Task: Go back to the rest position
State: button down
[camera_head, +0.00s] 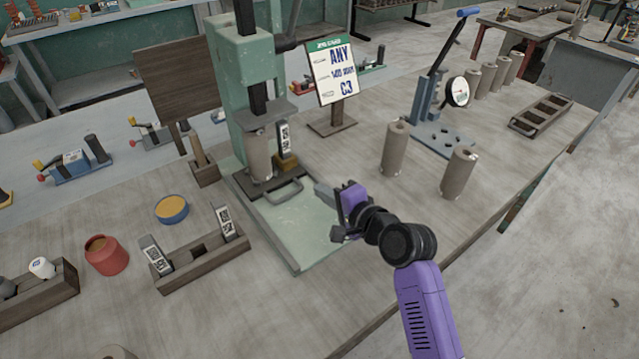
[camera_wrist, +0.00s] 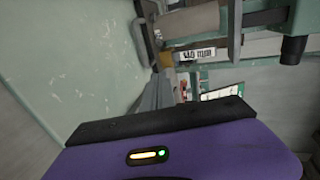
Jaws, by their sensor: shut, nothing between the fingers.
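My gripper (camera_head: 322,190) is at the end of my purple arm, over the right side of the green press base plate (camera_head: 300,235). Its grey fingers are closed together, point toward the press, and hold nothing. In the wrist view the shut fingers (camera_wrist: 158,92) point toward the press tooling. The green press (camera_head: 245,85) stands behind, with a clay cylinder (camera_head: 259,155) upright under its ram. A tagged block with a tan base (camera_head: 287,162) stands beside that cylinder.
Two clay cylinders (camera_head: 395,148) (camera_head: 459,172) stand upright to the right of my gripper. A blue lever device with a gauge (camera_head: 440,135) is behind them. A wooden holder (camera_head: 205,262) with tagged pieces is left. The front-right table is clear.

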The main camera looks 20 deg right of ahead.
jog(key=shift+s, duration=0.1)
notch_tip(320, 180, up, 5)
jog(key=d+n+t+h, duration=0.2)
jog(key=d+t, duration=0.1)
jog(key=s+d+f+n+t+h, duration=0.15)
jog(key=s+n, duration=0.25)
jog(key=s, duration=0.4)
jog(key=s+a+f+n+g, duration=0.1)
jog(key=s+n, duration=0.3)
jog(key=s, duration=1.5)
jog(key=s+a+n+g, duration=0.1)
jog(key=s+n, duration=0.3)
jog(key=s, duration=1.5)
jog(key=shift+s+f+g+h, duration=0.3)
jog(key=shift+f+g+h, duration=0.15)
jog(key=shift+g, duration=0.2)
